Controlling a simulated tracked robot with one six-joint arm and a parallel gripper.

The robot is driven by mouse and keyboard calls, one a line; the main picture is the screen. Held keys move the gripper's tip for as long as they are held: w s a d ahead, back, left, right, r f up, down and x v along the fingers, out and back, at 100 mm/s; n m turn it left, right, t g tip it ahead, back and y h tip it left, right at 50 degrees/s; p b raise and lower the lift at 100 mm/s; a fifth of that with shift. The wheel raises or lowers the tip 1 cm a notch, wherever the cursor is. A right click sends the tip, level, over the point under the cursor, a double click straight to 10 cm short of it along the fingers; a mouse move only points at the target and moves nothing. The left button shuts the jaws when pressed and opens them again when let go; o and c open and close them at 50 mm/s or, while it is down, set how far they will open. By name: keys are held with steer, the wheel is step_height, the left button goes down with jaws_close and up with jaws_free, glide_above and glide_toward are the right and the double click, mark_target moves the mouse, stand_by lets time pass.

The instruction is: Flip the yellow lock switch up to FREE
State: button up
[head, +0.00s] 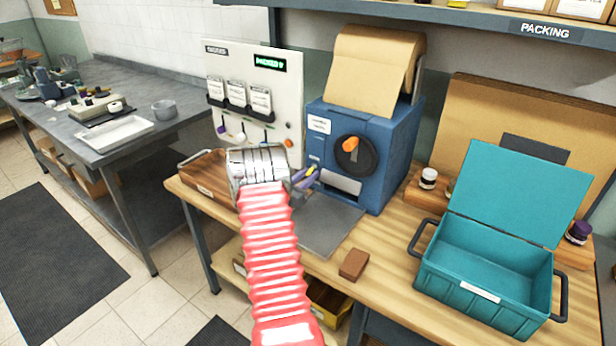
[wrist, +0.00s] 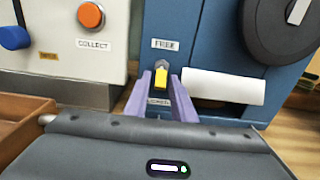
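The yellow lock switch (wrist: 161,81) is on the blue machine's front in the wrist view, below a FREE label (wrist: 165,44) and above a partly covered lower label (wrist: 159,101). A grey part shows at its top, and its yellow lever hangs down toward the lower label. My gripper (wrist: 160,84) has two purple fingers, one on each side of the switch, with a gap between them. I cannot tell whether either finger touches it. In the head view my gripper (head: 306,178) is at the machine's lower left front, and the switch is hard to make out there.
The blue machine (head: 385,150) has a black wheel with an orange knob and a paper slot (wrist: 225,86). Left of it is a white panel (head: 225,110) with a COLLECT button (wrist: 91,15). A wooden tray (head: 205,172), brown block (head: 354,264) and teal box (head: 490,295) share the bench.

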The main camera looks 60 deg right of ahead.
mark_target(310, 170)
jaws_close()
steer(key=shift+a+r+y, duration=0.1)
steer(key=shift+r+y, duration=0.1)
steer(key=shift+y, duration=0.2)
steer(key=shift+a+r+t+y, duration=0.15)
steer(key=shift+r+y, duration=0.15)
steer(key=shift+y, duration=0.55)
steer(key=shift+d+r+t+y, duration=0.15)
steer(key=shift+r+y, duration=0.15)
steer(key=shift+y, duration=0.55)
steer(key=shift+r+t+y, duration=0.15)
steer(key=shift+r+y, duration=0.2)
steer(key=shift+y, duration=0.65)
steer(key=shift+r+t+y, duration=0.15)
steer(key=shift+r+y, duration=0.15)
steer(key=shift+y, duration=0.7)
steer(key=shift+r+y, duration=0.25)
steer(key=shift+y, duration=0.55)
steer(key=shift+o, duration=1.3)
jaws_free()
